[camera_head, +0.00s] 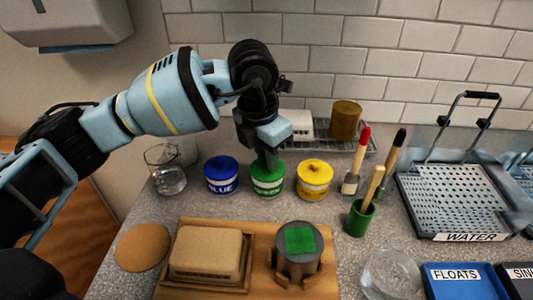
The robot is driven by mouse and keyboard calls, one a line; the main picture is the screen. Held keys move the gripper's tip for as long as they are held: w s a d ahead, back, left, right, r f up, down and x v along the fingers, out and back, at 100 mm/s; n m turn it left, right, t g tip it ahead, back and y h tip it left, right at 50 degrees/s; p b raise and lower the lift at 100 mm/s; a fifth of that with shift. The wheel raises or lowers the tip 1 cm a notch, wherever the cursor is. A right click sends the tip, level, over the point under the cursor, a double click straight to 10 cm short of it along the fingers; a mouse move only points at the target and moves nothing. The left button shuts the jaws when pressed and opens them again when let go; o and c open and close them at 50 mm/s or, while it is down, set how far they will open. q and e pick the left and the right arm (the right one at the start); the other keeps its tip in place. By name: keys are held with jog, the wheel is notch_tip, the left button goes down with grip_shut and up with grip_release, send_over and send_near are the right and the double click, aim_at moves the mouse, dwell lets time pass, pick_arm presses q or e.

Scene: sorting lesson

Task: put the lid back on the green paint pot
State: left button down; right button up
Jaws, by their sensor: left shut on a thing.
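The green paint pot (268,187) stands on the counter between a blue-lidded pot (221,180) and a yellow-lidded pot (314,183). My left gripper (269,160) points straight down over the green pot and is shut on the green lid (257,171). The lid is at the pot's mouth, level with it. My fingers hide part of the lid, and I cannot tell whether it is fully seated or just above the rim. My right gripper is not in view.
A glass beaker (166,177) stands left of the pots. A green cup (358,219) with brushes stands to the right. A wooden board (200,225) with a block and a grey tin (298,263) lies in front. A WATER tray (418,225) is at right.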

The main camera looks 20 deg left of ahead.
pick_arm(q)
jog(key=c, duration=0.8)
grip_release()
jog(key=shift+o, duration=0.2)
jog(key=shift+r+p, duration=2)
jog(key=shift+r, duration=1.55)
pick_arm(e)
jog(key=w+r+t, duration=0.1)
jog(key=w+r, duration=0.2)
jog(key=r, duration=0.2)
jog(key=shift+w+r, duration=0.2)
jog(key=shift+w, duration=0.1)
pick_arm(q)
grip_shut()
